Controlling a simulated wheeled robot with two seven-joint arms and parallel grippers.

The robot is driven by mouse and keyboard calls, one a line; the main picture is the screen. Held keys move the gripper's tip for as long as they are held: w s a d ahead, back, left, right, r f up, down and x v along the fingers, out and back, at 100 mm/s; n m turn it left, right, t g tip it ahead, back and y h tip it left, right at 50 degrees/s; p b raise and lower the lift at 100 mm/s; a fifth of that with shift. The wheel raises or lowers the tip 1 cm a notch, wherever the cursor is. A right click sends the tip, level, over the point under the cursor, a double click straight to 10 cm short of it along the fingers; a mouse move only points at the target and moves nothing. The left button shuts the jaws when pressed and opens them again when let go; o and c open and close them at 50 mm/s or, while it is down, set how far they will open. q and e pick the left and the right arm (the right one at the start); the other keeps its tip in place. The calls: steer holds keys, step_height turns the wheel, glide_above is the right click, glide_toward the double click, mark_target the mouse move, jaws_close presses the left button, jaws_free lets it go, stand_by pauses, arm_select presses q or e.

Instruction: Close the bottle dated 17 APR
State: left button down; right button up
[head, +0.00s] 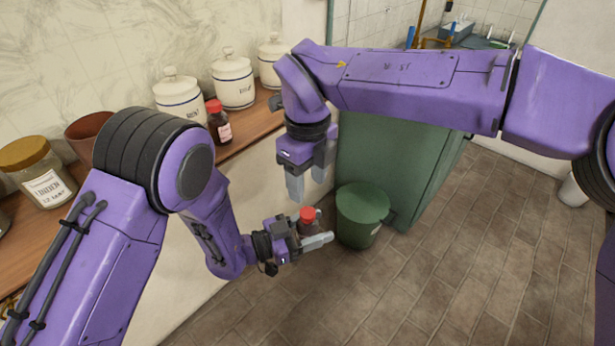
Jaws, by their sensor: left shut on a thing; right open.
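My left gripper (316,235) is shut on a small dark bottle (309,228) and holds it roughly upright in front of the shelf, over the floor. A red cap (308,214) sits on top of this bottle; I cannot tell how tight it is. My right gripper (311,178) is open and empty, pointing down a little above the cap and apart from it. A second dark bottle (219,127) with a red cap and a pale label stands on the shelf. No date is readable on either bottle.
White lidded jars (232,82) stand along the wooden shelf (246,137). A labelled glass jar (46,182) and a brown pot (88,134) are at the left. A green bin (362,214) stands beside a green cabinet (378,165).

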mark_target(308, 212)
step_height(308, 212, down, 8)
stand_by(0.4)
steer(key=shift+c, duration=0.4)
jaws_close()
steer(key=shift+m, duration=0.9)
steer(key=shift+o, duration=1.1)
jaws_free()
steer(key=shift+r, duration=0.1)
step_height(308, 212, up, 12)
